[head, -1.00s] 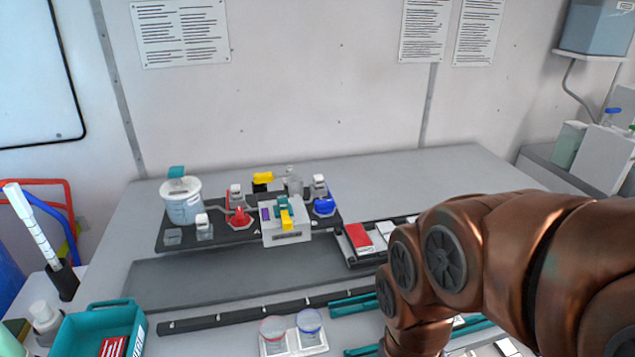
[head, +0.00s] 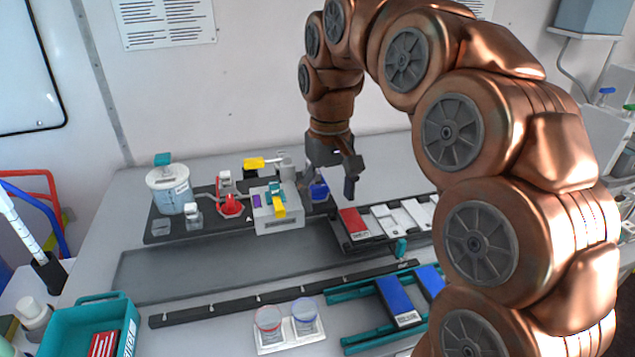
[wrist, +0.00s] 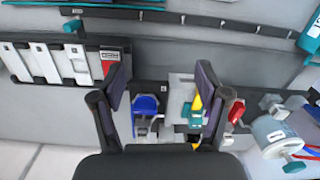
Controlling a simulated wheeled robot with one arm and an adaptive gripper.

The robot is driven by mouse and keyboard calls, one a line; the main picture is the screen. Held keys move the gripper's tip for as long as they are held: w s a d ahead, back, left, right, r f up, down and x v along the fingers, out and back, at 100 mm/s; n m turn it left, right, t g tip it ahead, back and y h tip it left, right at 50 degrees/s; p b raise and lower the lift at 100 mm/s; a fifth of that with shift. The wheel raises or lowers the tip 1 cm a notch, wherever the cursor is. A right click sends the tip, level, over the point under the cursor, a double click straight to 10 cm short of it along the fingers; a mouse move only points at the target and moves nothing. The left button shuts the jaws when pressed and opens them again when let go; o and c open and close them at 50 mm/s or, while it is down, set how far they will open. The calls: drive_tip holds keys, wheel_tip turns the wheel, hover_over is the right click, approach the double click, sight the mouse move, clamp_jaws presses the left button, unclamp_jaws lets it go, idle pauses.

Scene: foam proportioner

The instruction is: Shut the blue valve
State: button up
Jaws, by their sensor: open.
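The blue valve (head: 319,191) is a small blue handle at the right end of the black plate, partly hidden by my gripper in the head view. In the wrist view the blue valve (wrist: 146,104) shows between my fingers, nearer the left one. My gripper (head: 331,186) is open and empty and points down at the valve. In the wrist view the two fingers of my gripper (wrist: 163,82) stand wide apart. I cannot tell whether either finger touches the valve.
A white block (head: 279,221) with yellow and teal handles stands left of the blue valve. Left of it are a red valve (head: 231,206) and a white tub (head: 170,194). A rack with a red-labelled card (head: 353,223) lies in front to the right. The bench behind is mostly clear.

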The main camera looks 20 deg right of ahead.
drive_tip(key=r+m, duration=0.1)
hover_over(317, 186)
drive_tip(key=shift+s+r+t, duration=0.1)
drive_tip(key=shift+s+t, duration=0.2)
drive_tip(key=shift+s, duration=0.15)
drive_tip(key=shift+w, duration=0.4)
wheel_tip(317, 186, down, 3)
drive_tip(key=b, duration=0.2)
drive_tip(key=shift+b, duration=0.4)
drive_tip(key=shift+f+p, duration=0.7)
drive_tip(key=shift+f, duration=1.7)
drive_tip(key=c, duration=1.2)
